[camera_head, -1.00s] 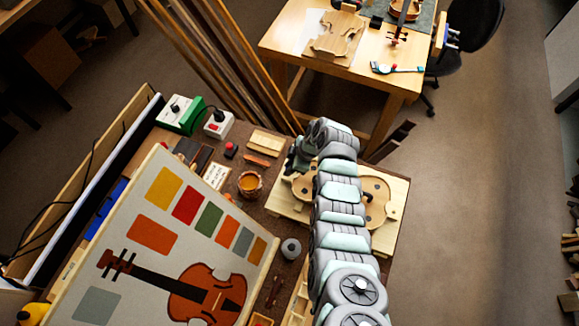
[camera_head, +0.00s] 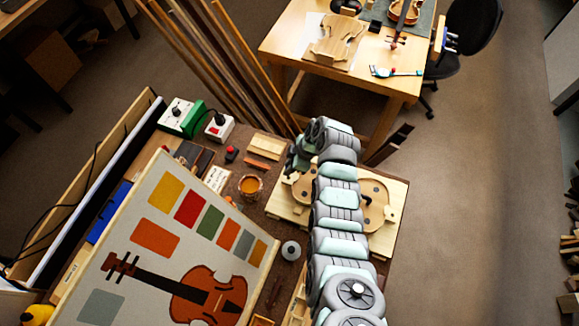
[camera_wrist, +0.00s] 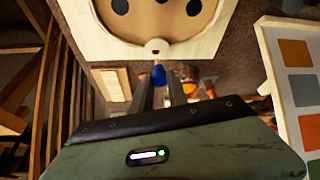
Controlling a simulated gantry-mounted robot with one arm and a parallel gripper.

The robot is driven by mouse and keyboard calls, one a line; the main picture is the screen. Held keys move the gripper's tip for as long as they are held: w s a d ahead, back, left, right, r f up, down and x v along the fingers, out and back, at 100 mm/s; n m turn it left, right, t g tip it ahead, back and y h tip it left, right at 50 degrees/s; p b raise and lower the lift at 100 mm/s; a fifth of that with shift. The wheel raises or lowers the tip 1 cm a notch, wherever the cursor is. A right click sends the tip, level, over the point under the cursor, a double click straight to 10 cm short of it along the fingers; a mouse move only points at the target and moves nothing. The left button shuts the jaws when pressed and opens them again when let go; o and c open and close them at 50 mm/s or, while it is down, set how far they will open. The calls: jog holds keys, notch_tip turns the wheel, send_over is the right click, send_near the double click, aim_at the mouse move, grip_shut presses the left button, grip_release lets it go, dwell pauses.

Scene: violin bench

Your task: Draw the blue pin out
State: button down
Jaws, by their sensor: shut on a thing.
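The blue pin (camera_wrist: 158,75) shows in the wrist view as a short blue piece between my fingertips. My gripper (camera_wrist: 160,84) is shut on it. Just beyond the pin is a pale rounded block (camera_wrist: 156,47) with a small dark hole, at the near edge of the pale wooden board (camera_wrist: 90,42). I cannot tell whether the pin still touches the block. In the head view, the board (camera_head: 397,195) holds a violin-shaped plate (camera_head: 376,207), partly hidden by my arm. The pin is hidden in the head view.
A picture panel (camera_head: 150,190) with colour swatches and a violin leans at the left. An amber jar (camera_head: 250,186), a grey round container (camera_head: 291,250) and a red-topped piece (camera_head: 231,153) stand between it and the board. A second table (camera_head: 375,80) stands behind.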

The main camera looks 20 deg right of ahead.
jog(key=shift+r+p, duration=0.7)
jog(key=shift+r, duration=2.15)
